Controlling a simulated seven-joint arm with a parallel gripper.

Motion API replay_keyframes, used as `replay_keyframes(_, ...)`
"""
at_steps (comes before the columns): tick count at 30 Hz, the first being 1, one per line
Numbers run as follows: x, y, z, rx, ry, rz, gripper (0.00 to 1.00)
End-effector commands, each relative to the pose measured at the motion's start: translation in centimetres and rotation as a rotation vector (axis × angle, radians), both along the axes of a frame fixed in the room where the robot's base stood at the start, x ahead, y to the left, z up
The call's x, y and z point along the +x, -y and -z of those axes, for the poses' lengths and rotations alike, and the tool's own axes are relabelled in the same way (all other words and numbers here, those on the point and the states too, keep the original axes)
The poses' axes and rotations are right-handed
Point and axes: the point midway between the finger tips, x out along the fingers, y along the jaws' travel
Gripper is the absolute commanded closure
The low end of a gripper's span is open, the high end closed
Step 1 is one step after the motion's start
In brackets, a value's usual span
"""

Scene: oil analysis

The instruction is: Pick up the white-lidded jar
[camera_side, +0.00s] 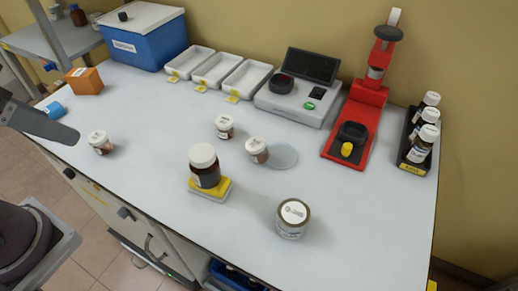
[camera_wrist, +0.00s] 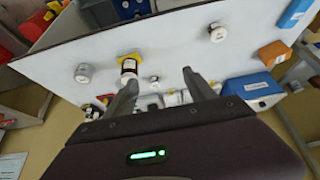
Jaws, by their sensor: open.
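Several white-lidded containers stand on the bench. A squat wide jar with a labelled white lid (camera_side: 292,216) stands at the front right in the side view. A brown jar with a tall white cap (camera_side: 205,168) stands upright on a yellow block (camera_side: 211,190). Smaller brown white-lidded jars stand at the left (camera_side: 100,142), at the middle (camera_side: 225,127) and beside a clear round dish (camera_side: 257,150). In the wrist view my gripper (camera_wrist: 160,74) is open with nothing held. The brown capped jar (camera_wrist: 129,67) shows just left of its fingertips. A white-lidded jar (camera_wrist: 83,73) is further left.
A blue bin (camera_side: 143,42), white trays (camera_side: 216,69), a grey instrument (camera_side: 298,93), a red stand (camera_side: 365,110) and a bottle rack (camera_side: 415,151) line the back. An orange box (camera_side: 84,81) and a blue object (camera_side: 54,109) are at left.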

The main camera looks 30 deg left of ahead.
Motion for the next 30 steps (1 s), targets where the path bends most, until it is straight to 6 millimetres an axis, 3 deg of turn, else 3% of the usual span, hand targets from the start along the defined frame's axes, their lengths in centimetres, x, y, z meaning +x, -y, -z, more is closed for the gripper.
replay_keyframes(11,0.4,0.1,-0.2,0.009,-0.006,0.018,0.32)
replay_keyframes(14,3.4,0.7,-1.3,0.062,-0.049,0.141,0.32)
replay_keyframes(18,11.7,3.6,-1.6,0.194,-0.14,0.481,0.32)
replay_keyframes(20,15.5,5.5,-0.4,0.247,-0.175,0.638,0.32)
replay_keyframes(24,22.9,10.9,5.2,0.353,-0.248,0.998,0.32)
replay_keyframes(27,26.1,14.6,10.2,0.403,-0.283,1.21,0.32)
replay_keyframes(30,27.5,16.9,14.1,0.435,-0.305,1.352,0.32)
